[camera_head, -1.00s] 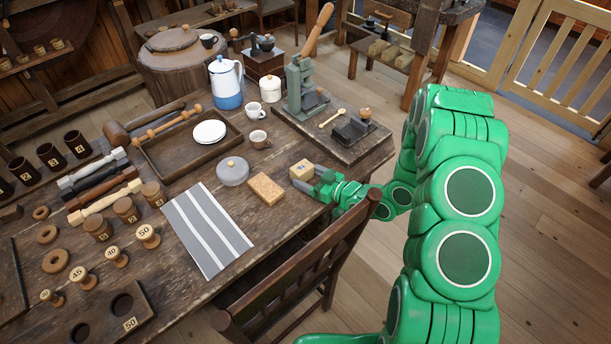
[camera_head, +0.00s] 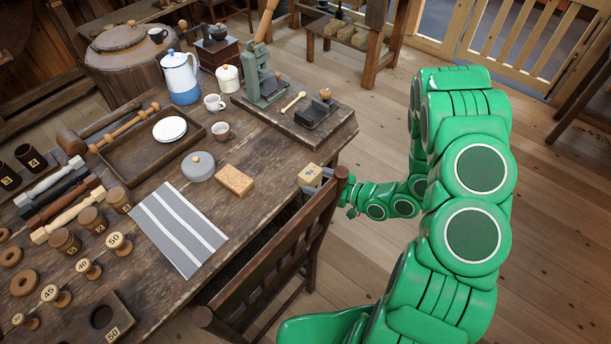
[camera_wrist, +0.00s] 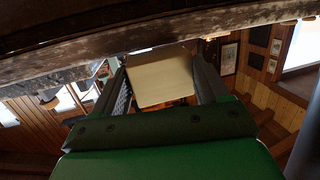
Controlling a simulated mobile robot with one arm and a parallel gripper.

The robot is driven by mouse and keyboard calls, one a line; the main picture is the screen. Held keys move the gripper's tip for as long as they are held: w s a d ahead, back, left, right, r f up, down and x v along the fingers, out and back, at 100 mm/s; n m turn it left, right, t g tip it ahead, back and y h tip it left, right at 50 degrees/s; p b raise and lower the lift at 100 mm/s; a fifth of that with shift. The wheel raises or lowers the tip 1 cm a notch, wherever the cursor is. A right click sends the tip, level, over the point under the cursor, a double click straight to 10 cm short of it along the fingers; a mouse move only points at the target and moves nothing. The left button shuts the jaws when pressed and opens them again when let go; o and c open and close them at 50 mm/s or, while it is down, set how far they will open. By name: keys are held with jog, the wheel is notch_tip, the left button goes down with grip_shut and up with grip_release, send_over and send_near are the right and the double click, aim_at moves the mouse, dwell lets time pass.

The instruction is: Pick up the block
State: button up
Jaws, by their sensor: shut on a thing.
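The block (camera_head: 309,173) is small and pale tan, with a dark mark on its top. My gripper (camera_head: 317,179) is shut on it at the table's near right edge, just left of the chair back's top. In the wrist view the block's plain cream face (camera_wrist: 162,80) sits between the two dark fingers of my gripper (camera_wrist: 160,72). The block appears clear of the tabletop, at or just beyond the edge; its exact height is hard to tell. The far finger is partly hidden in the head view.
A wooden chair (camera_head: 275,262) stands close beside my gripper. A press board (camera_head: 292,128) lies behind. Open floor is on the right.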

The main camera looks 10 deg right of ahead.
jog(key=f+v, duration=0.2)
jog(key=v, duration=1.4)
jog(key=shift+d, duration=0.2)
jog(key=shift+s+f, duration=0.1)
jog(key=shift+f, duration=0.05)
jog(key=w+r+m+t+h, duration=0.2)
jog(key=w, duration=0.8)
jog(key=w+r+m+t+h, duration=0.2)
jog(key=w+r, duration=0.1)
jog(key=w, duration=0.7)
jog(key=shift+w, duration=0.4)
jog(key=w+a+r+m+t+h, duration=0.2)
jog(key=w+r+m+h, duration=0.1)
jog(key=w+r, duration=0.3)
jog(key=shift+w+r+h, duration=0.15)
jog(key=shift+w+h, duration=0.35)
jog(key=shift+w, duration=0.4)
jog(key=w+a+r+m+t+h, duration=0.1)
jog(key=w+a+r+m+h, duration=0.2)
jog(key=a+r+m+h, duration=0.1)
jog(key=shift+a+r+h, duration=0.8)
jog(key=shift+a+r, duration=0.2)
jog(key=shift+r, duration=0.65)
jog(key=shift+w, duration=0.15)
